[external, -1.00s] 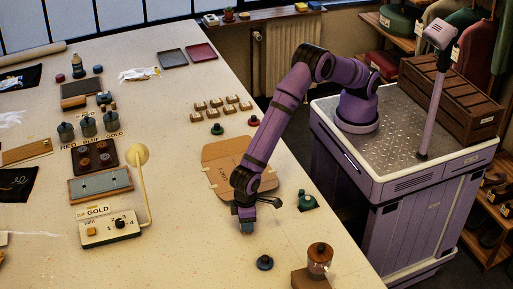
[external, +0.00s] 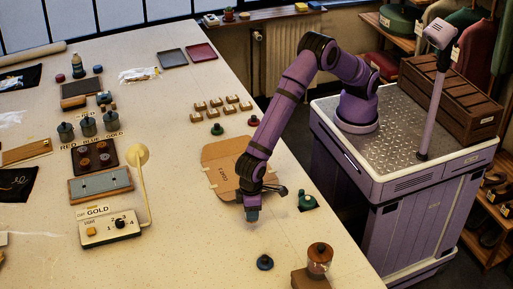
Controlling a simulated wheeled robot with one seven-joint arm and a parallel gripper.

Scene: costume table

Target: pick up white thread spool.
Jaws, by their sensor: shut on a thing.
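My gripper (external: 252,213) points down over the pale table, just in front of the cardboard sheet. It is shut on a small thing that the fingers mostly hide. I cannot make out the colour or shape of that thing. I can pick out no separate white thread spool on the table. A dark blue spool-like piece (external: 265,262) stands in front of my gripper, apart from it. A green one (external: 217,129) and a red one (external: 254,121) stand behind the cardboard.
The cardboard sheet (external: 218,160) lies flat behind my gripper. A green object (external: 308,201) is to the right, near the table edge. A wooden grinder-like object (external: 318,262) stands at front right. A control box (external: 110,229) with a lamp is left. The table between is clear.

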